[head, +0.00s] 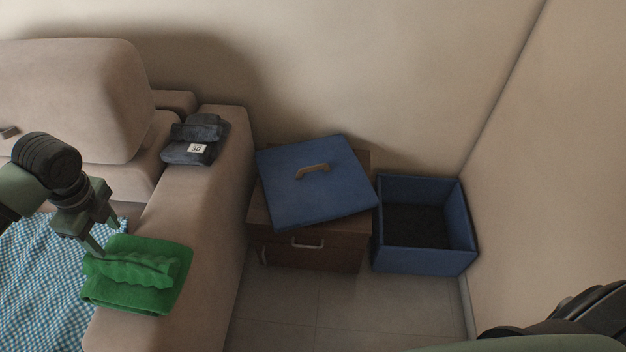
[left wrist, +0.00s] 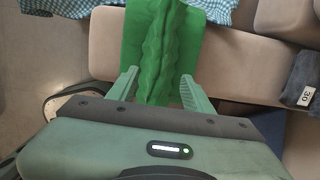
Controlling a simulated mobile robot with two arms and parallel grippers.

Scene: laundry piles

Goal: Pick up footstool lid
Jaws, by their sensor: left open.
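The footstool lid (head: 316,182) is a blue square panel with a tan handle (head: 312,171) on top. It lies at an angle on a brown wooden cabinet (head: 310,253) in the head view. The open blue footstool box (head: 424,258) stands on the floor to the right of the cabinet. My left gripper (head: 108,250) is far left of the lid, over the sofa arm, at the green towel (head: 138,275). In the left wrist view its fingers (left wrist: 160,92) are open, with the green towel (left wrist: 160,50) between and beyond them. My right gripper does not show.
A beige sofa (head: 205,215) fills the left, its arm between my left gripper and the cabinet. Dark folded clothing (head: 196,138) marked 30 lies on it, and a blue checked cloth (head: 40,275) on the seat. Walls close in behind and right. The tiled floor (head: 340,310) in front is clear.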

